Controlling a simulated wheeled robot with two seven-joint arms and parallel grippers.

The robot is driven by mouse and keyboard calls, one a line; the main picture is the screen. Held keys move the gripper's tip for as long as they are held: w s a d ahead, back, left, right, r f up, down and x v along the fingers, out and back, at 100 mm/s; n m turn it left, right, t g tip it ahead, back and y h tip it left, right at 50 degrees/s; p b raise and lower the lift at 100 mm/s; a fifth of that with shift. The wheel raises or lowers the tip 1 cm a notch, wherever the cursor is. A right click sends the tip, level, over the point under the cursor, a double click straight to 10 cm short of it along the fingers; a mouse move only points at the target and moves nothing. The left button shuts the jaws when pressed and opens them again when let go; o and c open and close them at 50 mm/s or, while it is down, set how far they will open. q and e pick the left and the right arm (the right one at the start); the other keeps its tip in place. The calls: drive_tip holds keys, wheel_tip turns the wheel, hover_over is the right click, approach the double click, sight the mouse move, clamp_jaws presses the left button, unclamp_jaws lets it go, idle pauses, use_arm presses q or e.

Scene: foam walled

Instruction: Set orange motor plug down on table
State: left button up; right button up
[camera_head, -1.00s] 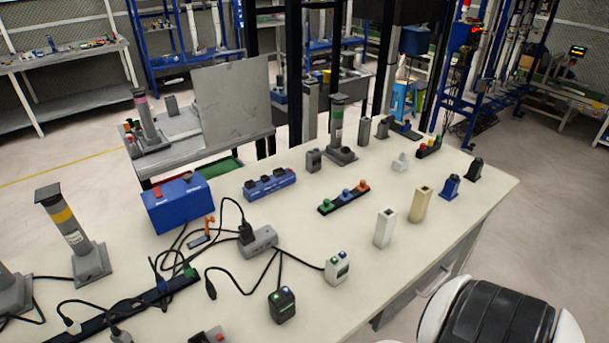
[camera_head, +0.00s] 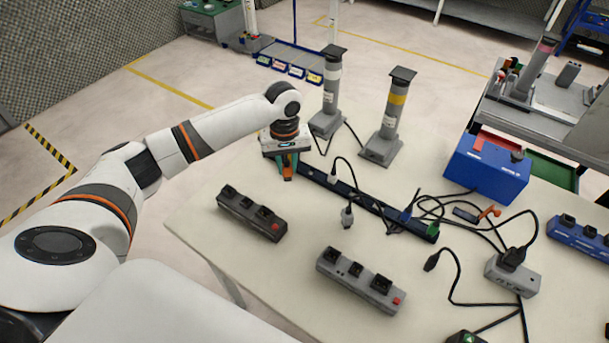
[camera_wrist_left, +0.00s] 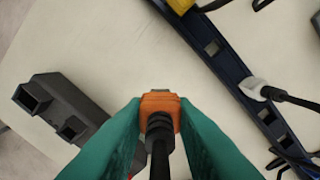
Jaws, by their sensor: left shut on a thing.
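The orange motor plug (camera_wrist_left: 160,105) is between the green fingers of my left gripper (camera_wrist_left: 158,118) in the left wrist view, with a dark cable end on it. In the head view, my left gripper (camera_head: 287,165) points down over the far left part of the pale table (camera_head: 290,270). A bit of the orange plug (camera_head: 287,171) shows between its fingers. I cannot tell whether the plug touches the table. My right gripper is not in view.
A long dark blue power strip (camera_head: 345,195) lies just right of the gripper. Grey socket blocks (camera_head: 252,214) (camera_head: 360,280) lie nearer. Two grey posts (camera_head: 328,95) (camera_head: 388,120) stand behind. Cables lie at right; bare table shows between the strip and the blocks.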

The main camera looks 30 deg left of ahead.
sight(288, 180)
use_arm(q)
drive_tip(key=shift+f, duration=2.8)
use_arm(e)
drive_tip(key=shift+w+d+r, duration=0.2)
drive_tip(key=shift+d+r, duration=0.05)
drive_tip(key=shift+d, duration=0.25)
use_arm(q)
drive_tip(key=shift+f, duration=0.1)
drive_tip(key=o, duration=1)
wheel_tip(288, 180, up, 12)
drive_tip(key=shift+r, duration=0.15)
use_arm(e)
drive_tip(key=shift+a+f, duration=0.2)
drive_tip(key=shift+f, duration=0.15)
